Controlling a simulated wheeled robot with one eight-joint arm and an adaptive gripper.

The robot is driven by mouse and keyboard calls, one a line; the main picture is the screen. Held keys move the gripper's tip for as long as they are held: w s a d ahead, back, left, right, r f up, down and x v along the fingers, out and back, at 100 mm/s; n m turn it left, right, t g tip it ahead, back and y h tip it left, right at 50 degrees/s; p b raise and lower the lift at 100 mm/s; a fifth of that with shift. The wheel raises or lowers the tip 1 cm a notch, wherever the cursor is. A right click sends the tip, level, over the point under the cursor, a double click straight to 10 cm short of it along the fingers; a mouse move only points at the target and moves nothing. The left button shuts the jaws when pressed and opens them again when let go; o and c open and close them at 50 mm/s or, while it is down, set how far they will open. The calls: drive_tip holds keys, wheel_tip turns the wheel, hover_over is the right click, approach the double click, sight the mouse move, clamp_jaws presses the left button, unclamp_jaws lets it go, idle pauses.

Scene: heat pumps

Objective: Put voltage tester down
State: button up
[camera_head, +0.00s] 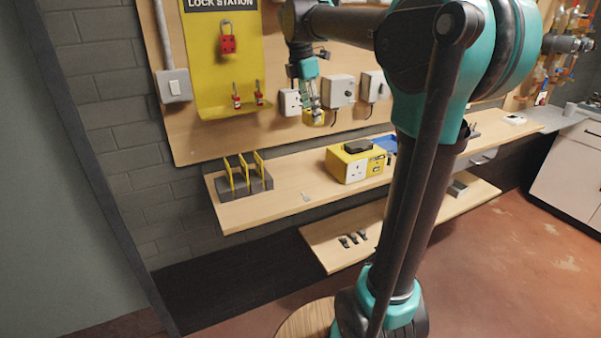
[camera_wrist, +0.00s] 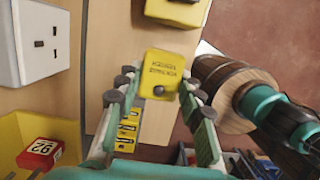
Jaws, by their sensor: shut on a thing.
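In the wrist view my gripper (camera_wrist: 157,98) is shut on a yellow tester-like block (camera_wrist: 163,66) with dark lettering and a dark round spot. The block sits between the fingertips, and part of its lower end is hidden.
A yellow socket box (camera_head: 346,167) with a black top and a slotted holder with yellow plates (camera_head: 244,180) stand on the bench, with bare wood between them. Wall sockets (camera_head: 290,103) and a yellow lock station (camera_head: 215,75) with red padlocks (camera_head: 237,100) are behind.

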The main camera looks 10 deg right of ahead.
drive_tip(key=shift+w+f, duration=0.25)
drive_tip(key=shift+f, duration=0.05)
wheel_tip(320, 180, down, 19)
drive_tip(key=shift+f, duration=0.2)
drive_tip(key=o, duration=1.2)
drive_tip(key=r, duration=0.4)
drive_tip(key=a+r, duration=0.1)
drive_tip(key=r, duration=0.3)
drive_tip(key=a+r, duration=0.1)
drive_tip(key=r, duration=0.3)
drive_tip(key=shift+s+a, duration=0.15)
drive_tip(key=shift+s, duration=0.2)
drive_tip(key=shift+s+f, duration=0.1)
